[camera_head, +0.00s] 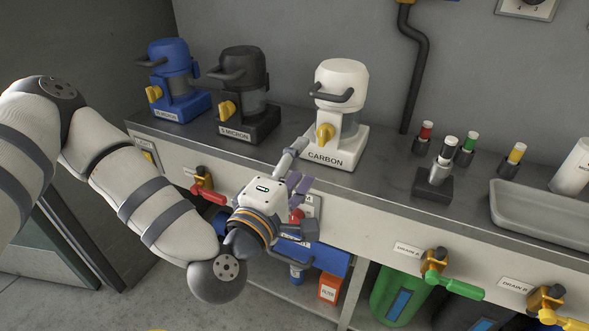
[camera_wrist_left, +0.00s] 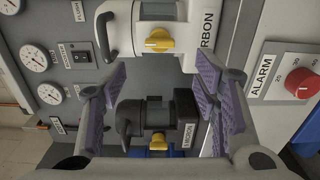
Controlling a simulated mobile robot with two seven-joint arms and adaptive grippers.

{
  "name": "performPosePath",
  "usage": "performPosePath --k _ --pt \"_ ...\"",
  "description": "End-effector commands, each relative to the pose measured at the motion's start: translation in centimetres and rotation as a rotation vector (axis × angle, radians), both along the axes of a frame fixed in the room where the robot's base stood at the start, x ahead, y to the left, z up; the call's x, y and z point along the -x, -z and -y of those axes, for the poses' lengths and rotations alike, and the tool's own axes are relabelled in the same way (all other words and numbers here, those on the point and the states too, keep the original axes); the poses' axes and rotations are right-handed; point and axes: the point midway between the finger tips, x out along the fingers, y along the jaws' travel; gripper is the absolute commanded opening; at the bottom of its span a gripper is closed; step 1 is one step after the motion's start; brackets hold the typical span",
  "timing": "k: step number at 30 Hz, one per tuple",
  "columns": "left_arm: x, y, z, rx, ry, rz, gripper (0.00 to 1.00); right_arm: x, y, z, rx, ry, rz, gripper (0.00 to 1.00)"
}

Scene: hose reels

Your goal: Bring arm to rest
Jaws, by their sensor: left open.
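My left arm (camera_head: 130,190) comes in from the left in the head view, bent at the elbow. Its gripper (camera_head: 299,174) is in front of the counter edge, just below the white CARBON filter. In the left wrist view the purple-padded fingers (camera_wrist_left: 163,95) are spread wide with nothing between the pads. Past them show the white CARBON filter (camera_wrist_left: 157,12) and the black filter (camera_wrist_left: 158,115). My right gripper is not in view.
The counter (camera_head: 390,180) carries blue (camera_head: 168,60), black (camera_head: 243,70) and white (camera_head: 342,75) filters, a small bottle block (camera_head: 432,185) and a grey tray (camera_head: 540,215). Valves with a red (camera_head: 208,193) and a green handle (camera_head: 455,287) jut from its front. An ALARM panel (camera_wrist_left: 275,85) shows right.

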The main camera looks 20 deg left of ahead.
Motion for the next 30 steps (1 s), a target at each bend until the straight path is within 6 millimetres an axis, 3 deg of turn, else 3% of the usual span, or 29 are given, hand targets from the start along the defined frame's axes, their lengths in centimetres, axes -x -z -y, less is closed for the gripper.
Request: performPosePath --k 6,20,23,25,27,29,30 --pt "2.4 0.0 -0.1 0.0 0.0 0.001 0.56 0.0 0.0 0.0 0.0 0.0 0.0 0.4" --pt "2.7 0.5 0.4 -0.018 0.018 -0.02 0.56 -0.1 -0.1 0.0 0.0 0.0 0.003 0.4" --pt "4.6 4.2 3.0 -0.128 0.137 -0.154 0.56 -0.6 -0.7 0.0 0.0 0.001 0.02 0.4" --pt "8.0 8.8 5.5 -0.265 0.287 -0.314 0.56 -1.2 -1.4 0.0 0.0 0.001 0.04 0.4" --pt "12.7 13.6 7.0 -0.42 0.458 -0.489 0.56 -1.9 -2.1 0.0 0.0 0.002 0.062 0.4" --pt "17.5 17.3 7.2 -0.551 0.608 -0.634 0.56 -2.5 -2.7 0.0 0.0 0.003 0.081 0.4" --pt "20.9 19.3 6.8 -0.635 0.707 -0.73 0.56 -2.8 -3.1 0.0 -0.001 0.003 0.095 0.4"
